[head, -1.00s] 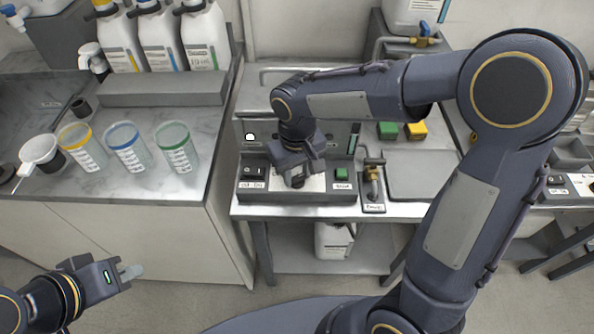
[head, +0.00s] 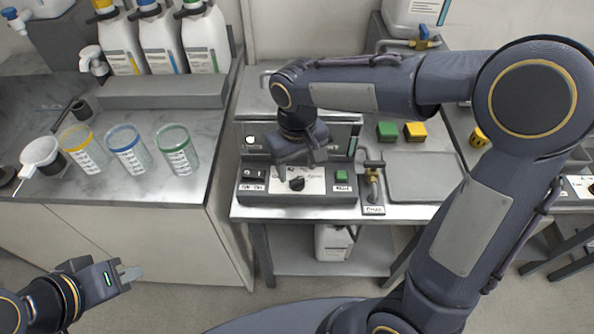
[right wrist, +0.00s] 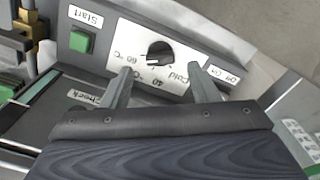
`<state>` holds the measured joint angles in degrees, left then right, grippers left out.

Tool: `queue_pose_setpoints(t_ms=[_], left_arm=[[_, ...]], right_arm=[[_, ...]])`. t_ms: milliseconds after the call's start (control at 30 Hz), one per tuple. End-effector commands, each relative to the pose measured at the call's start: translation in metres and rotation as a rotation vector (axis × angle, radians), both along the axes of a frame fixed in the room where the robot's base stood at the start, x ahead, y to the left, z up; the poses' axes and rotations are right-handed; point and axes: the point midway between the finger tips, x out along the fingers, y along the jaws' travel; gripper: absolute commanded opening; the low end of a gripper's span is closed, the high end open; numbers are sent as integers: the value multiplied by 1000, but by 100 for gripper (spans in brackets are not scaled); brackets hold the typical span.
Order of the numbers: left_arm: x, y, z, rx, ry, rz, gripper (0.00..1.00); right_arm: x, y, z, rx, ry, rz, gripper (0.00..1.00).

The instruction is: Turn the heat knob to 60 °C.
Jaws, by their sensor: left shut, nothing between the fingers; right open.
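The heat knob (head: 297,184) is a black dial on a white plate at the front of the grey control panel (head: 318,199). In the right wrist view the knob (right wrist: 160,53) shows upside down, with labels Cold, 40 °C and 60 °C around it. Its white mark faces the lower left, around the 40–60 °C side; the exact reading is unclear. My left gripper (head: 132,274) is shut and empty at lower left, away from the panel.
A green start button (head: 342,177) is right of the knob, and a black on/off switch (head: 254,175) is left. A brass valve (head: 373,181) stands beside the panel. Three clear cups, including the green-rimmed one (head: 177,150), stand on the left counter.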

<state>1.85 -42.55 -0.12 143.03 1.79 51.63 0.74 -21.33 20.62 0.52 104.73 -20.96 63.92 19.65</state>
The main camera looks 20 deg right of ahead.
Motion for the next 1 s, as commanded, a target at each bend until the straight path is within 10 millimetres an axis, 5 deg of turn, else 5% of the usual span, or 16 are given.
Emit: queue_pose_setpoints(t_ms=[300,867,1000], left_arm=[[0,0,5,0,0,0,0],[0,0,5,0,0,0,0],[0,0,9,0,0,0,0]], right_arm=[[0,1,43,0,-2,1,55],[0,0,45,1,-1,0,55],[-12,-15,56,41,-20,-29,55]])
